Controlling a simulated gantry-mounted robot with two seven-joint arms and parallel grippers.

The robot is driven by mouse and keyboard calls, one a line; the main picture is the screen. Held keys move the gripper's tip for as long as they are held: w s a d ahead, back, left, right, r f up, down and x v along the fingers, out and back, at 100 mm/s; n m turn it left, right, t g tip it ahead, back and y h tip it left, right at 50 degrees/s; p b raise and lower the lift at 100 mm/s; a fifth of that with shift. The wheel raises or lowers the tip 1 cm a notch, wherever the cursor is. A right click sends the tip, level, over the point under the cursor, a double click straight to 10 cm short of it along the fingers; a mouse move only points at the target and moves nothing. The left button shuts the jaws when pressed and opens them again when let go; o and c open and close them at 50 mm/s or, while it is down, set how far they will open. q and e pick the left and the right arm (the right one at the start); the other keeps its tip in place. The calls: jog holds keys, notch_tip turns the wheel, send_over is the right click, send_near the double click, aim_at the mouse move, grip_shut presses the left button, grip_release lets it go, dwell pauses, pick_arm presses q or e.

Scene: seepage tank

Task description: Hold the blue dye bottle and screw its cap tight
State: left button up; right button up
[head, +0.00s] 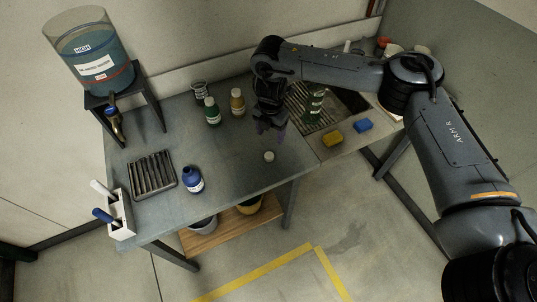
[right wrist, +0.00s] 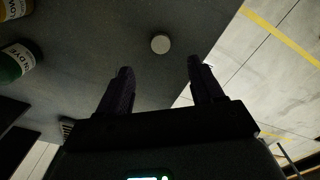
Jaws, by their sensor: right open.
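The blue dye bottle (head: 193,179) stands upright on the grey table, right of the slotted rack, and no cap shows on its dark top. A small white cap (head: 269,156) lies on the table near the front edge. My right gripper (head: 268,128) is above the table just behind the cap, open and empty. In the right wrist view the cap (right wrist: 160,43) lies beyond the two spread fingertips (right wrist: 160,68), between them in the picture and apart from both. My left gripper is not in view.
A green bottle (head: 212,111) and an amber bottle (head: 237,102) stand behind. A slotted rack (head: 153,175) and a white marker holder (head: 120,214) are at left. Yellow (head: 332,139) and blue (head: 363,125) sponges lie at right. The table between bottle and cap is clear.

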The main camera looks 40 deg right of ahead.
jog(key=shift+f, duration=0.1)
send_over(270, 155)
jog(key=shift+w+d+f+b, duration=0.1)
jog(key=shift+f+b, duration=0.05)
jog(key=shift+f, duration=1.2)
jog(key=shift+w+d+f+b, duration=0.1)
jog(key=shift+f+b, duration=0.05)
jog(key=shift+f, duration=1.2)
jog(key=f, duration=0.4)
jog(key=shift+s+a+f, duration=0.1)
jog(key=shift+s+a, duration=0.1)
jog(key=shift+a, duration=0.05)
jog(key=shift+f+b, duration=0.3)
jog(key=shift+f, duration=0.2)
jog(key=c, duration=1.1)
